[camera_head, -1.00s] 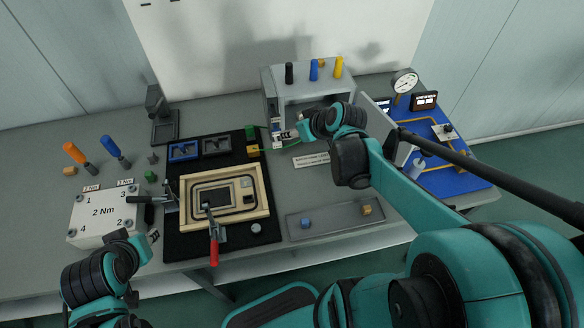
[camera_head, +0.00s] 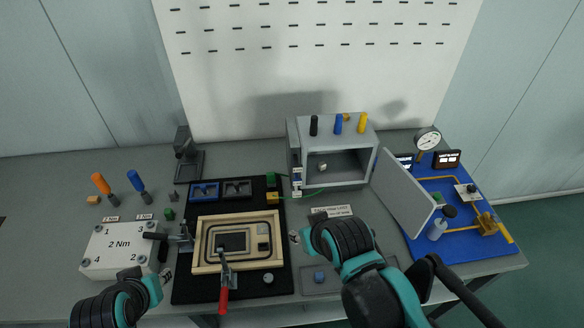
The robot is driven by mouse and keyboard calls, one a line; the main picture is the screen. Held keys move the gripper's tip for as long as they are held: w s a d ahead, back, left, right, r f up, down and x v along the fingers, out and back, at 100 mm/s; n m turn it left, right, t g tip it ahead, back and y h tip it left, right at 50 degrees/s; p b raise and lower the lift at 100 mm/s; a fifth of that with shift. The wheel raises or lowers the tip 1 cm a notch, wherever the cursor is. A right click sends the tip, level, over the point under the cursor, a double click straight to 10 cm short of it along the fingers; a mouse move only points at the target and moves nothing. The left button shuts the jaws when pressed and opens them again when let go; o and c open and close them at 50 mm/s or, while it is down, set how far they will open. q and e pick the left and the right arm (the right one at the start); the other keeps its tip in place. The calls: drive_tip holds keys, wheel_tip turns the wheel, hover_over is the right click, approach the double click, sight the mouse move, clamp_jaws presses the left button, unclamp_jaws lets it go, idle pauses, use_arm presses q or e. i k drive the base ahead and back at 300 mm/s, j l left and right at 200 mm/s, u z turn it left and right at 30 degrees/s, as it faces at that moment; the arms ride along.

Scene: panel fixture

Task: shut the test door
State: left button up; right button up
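The grey test box (camera_head: 297,150) stands at the back of the bench with its front open. Its door (camera_head: 404,192), a flat light-grey panel, hangs wide open from the box's right side and reaches forward over the blue board's edge. My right gripper (camera_head: 298,238) is in front of the box, to the left of the door and apart from it. Its fingers are mostly hidden by the wrist, so its opening is unclear. My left gripper (camera_head: 165,276) is at the lower left, near the white 2 Nm block; its fingers are too small to judge.
A blue board (camera_head: 465,225) with yellow piping and a gauge (camera_head: 428,141) lies right of the door. A wooden frame fixture (camera_head: 205,262) with a red-handled clamp sits on the black mat. Green wire runs by the box's lower left. A shallow tray (camera_head: 310,291) lies near my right arm.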

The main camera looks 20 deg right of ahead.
sight(408, 202)
drive_tip(key=k+l+u, duration=0.1)
drive_tip(key=l, duration=0.4)
drive_tip(key=k+l, duration=0.25)
drive_tip(key=l, duration=0.25)
drive_tip(key=k+l+u, duration=0.15)
drive_tip(key=l, duration=0.35)
drive_tip(key=k+l, duration=0.3)
drive_tip(key=l, duration=0.15)
drive_tip(key=k+l+u, duration=0.15)
drive_tip(key=l, duration=0.35)
drive_tip(key=k+l, duration=0.3)
drive_tip(key=k+l+u, duration=0.15)
drive_tip(key=l, duration=0.4)
drive_tip(key=l+u, duration=0.1)
drive_tip(key=u, duration=0.3)
drive_tip(key=l+u, duration=0.15)
drive_tip(key=u, duration=0.3)
drive_tip(key=l+u, duration=0.1)
drive_tip(key=u, duration=0.3)
drive_tip(key=k+j, duration=0.05)
